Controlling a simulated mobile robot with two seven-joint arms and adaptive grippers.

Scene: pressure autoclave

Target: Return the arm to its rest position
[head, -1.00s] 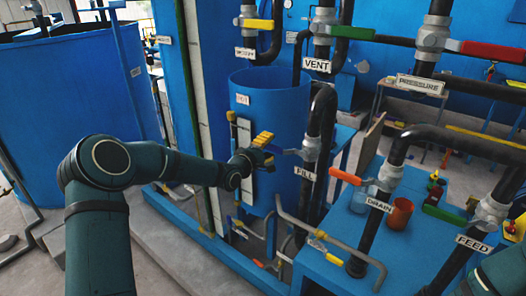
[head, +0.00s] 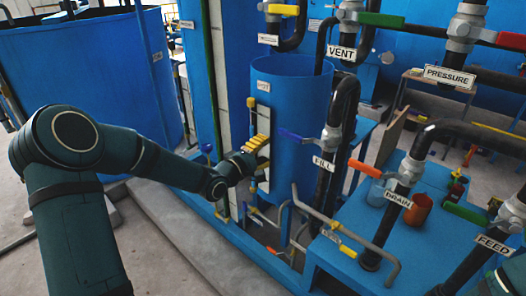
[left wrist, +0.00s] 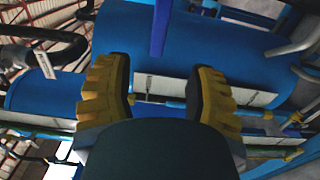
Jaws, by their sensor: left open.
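My left arm comes in from the left in the head view. Its gripper (head: 257,146), with yellow-ribbed fingers, is in front of the blue cylindrical tank (head: 292,112). In the left wrist view the two fingers (left wrist: 160,95) stand wide apart with nothing between them. The tank (left wrist: 60,90) fills the space beyond them. A blue handle (head: 293,136) at the FILL pipe is just right of the gripper, and a blue bar also shows above the fingers in the left wrist view (left wrist: 160,28). My right gripper is not seen; only a dark arm part shows at the lower right.
Pipes with labelled valves VENT (head: 341,53), PRESSURE (head: 448,76), DRAIN (head: 397,199) and FEED (head: 494,245) crowd the right. An orange cup (head: 420,209) stands on the blue table (head: 340,262). Bare floor lies at the lower left.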

